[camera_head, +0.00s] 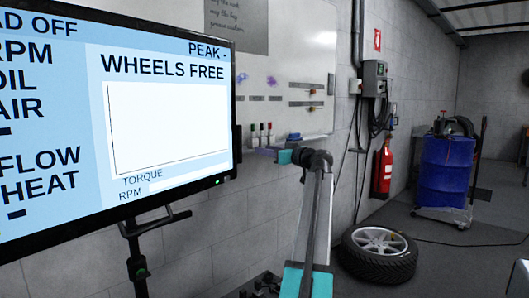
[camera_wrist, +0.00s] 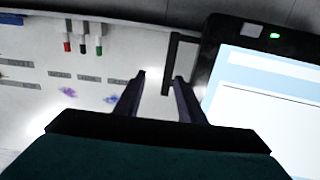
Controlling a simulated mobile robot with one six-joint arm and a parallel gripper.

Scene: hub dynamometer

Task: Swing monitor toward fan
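The monitor (camera_head: 160,130) fills the left of the head view, its screen reading "WHEELS FREE". In the wrist view the monitor (camera_wrist: 275,85) is at the right, appearing turned. A dark bar-shaped handle (camera_wrist: 169,66) sticks out from its edge; it shows at the screen's right edge in the head view (camera_head: 237,150). In the head view my gripper (camera_head: 264,153) is right of the monitor. I cannot make out a fan.
The monitor hangs on a dark stand (camera_head: 137,262). Behind is a whiteboard (camera_head: 300,60) with markers (camera_head: 262,132). A tyre (camera_head: 379,252) lies on the floor, near a red extinguisher (camera_head: 383,168). A blue drum (camera_head: 446,170) stands at the right.

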